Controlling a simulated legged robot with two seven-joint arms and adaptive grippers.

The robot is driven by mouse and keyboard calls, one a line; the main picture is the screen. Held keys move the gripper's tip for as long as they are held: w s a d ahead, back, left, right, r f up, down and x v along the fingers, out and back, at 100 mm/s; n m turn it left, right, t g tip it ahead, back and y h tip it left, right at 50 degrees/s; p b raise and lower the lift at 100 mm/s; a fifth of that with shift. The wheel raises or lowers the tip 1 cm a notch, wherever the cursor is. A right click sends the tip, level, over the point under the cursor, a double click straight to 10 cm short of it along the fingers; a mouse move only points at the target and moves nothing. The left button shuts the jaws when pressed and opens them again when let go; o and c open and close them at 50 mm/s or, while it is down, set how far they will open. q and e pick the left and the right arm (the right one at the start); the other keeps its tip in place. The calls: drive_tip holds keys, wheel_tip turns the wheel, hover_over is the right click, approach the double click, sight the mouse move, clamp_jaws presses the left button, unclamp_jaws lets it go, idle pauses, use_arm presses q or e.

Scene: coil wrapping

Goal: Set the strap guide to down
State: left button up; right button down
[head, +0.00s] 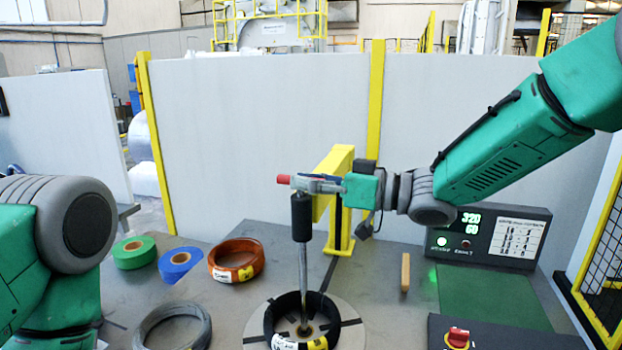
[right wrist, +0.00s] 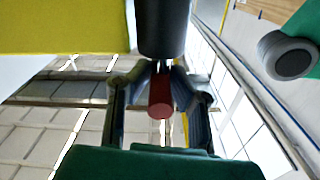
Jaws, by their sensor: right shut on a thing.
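The strap guide shows a yellow post and beam (head: 340,165), a black cylinder (head: 301,217) and a grey rod (head: 304,275). The rod hangs near upright, its lower end appearing inside a black coil (head: 270,322). A red handle (head: 283,179) is at the top, beside the black cylinder. My right gripper (head: 303,184) comes in from the right and is shut on this handle. In the right wrist view, the red handle (right wrist: 160,96) lies between the fingers, with the black cylinder (right wrist: 163,28) just beyond. My left gripper is out of view.
The black coil lies on a round grey turntable (head: 346,338). Orange (head: 237,260), blue (head: 180,265), green (head: 134,252) and grey (head: 172,326) rolls lie to the left. A control box (head: 488,237), a wooden block (head: 405,272) and a red knob (head: 458,336) are to the right.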

drive_tip(key=shift+s+a+f, duration=0.15)
drive_tip(key=shift+f, duration=0.4)
drive_tip(key=c, duration=1.8)
unclamp_jaws()
drive_tip(key=o, duration=0.3)
drive_tip(key=shift+a+f, duration=0.1)
drive_tip(key=shift+w+a, duration=0.2)
drive_tip(key=shift+w, duration=0.2)
drive_tip(key=shift+s, duration=0.1)
drive_tip(key=shift+s+d+r, duration=0.1)
drive_tip(key=shift+d+r, duration=0.1)
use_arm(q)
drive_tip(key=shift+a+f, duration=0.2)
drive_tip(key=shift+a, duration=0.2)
use_arm(e)
drive_tip(key=v, duration=1.1)
